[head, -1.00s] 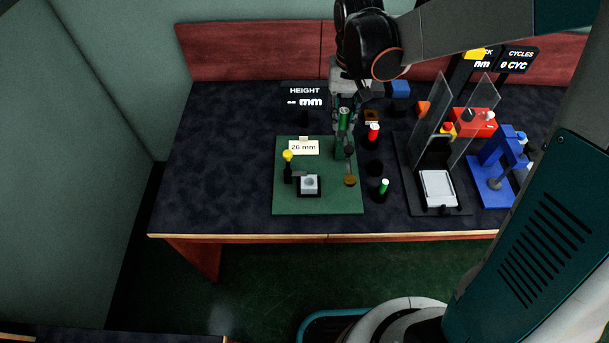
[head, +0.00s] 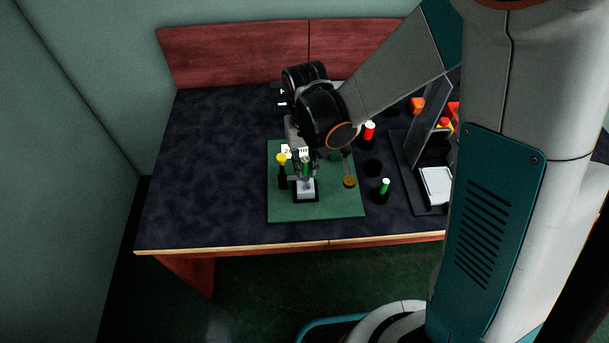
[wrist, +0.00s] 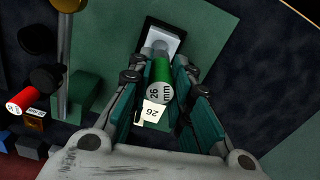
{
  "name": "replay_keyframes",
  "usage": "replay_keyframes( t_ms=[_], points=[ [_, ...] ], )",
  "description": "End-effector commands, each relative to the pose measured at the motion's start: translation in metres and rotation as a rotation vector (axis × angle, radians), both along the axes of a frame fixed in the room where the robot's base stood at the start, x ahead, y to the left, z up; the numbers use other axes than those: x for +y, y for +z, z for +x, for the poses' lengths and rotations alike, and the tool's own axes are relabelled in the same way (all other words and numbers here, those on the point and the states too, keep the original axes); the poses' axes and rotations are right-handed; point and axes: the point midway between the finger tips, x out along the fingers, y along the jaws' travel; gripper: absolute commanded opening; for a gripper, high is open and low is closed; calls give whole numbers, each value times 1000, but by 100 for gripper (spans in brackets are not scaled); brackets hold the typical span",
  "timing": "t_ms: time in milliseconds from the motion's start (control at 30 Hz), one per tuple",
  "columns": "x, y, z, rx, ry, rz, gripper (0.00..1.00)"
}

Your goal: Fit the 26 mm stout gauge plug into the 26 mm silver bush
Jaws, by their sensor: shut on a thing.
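My gripper (head: 305,163) is shut on the green-handled 26 mm plug (wrist: 161,82), with "26 mm" written on the handle end. It holds the plug over the silver bush block (head: 305,188), which sits in a black holder on the green board. In the wrist view the silver bush (wrist: 163,43) shows just beyond the plug's far end. The plug's lower end is hidden by its handle there, so I cannot tell if it touches the bush. A yellow-topped clamp (head: 282,170) stands left of the bush.
The green board (head: 330,207) carries a "26 mm" card (wrist: 152,112) and a post with a brass knob (head: 349,181). A red-topped plug (head: 369,132) and a smaller green-topped one (head: 385,187) stand to the right. The table's left side is clear.

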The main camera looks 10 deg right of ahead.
Motion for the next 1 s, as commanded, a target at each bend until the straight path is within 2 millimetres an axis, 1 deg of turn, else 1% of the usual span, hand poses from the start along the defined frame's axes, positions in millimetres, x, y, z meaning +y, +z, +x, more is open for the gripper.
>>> replay_keyframes(
  t_ms=[33,267,333,533,600,833,967,1000],
  points=[
    [0,-10,0,0,0,0,0],
    [0,-23,0,0,0,0,0],
    [0,-30,0,0,-1,0,0],
    [0,-59,0,0,-1,0,0],
    [0,-63,0,0,-1,0,0],
    [0,-61,0,0,-1,0,0],
    [0,-65,0,0,-1,0,0],
    [0,-64,0,0,-1,0,28]
  ],
)
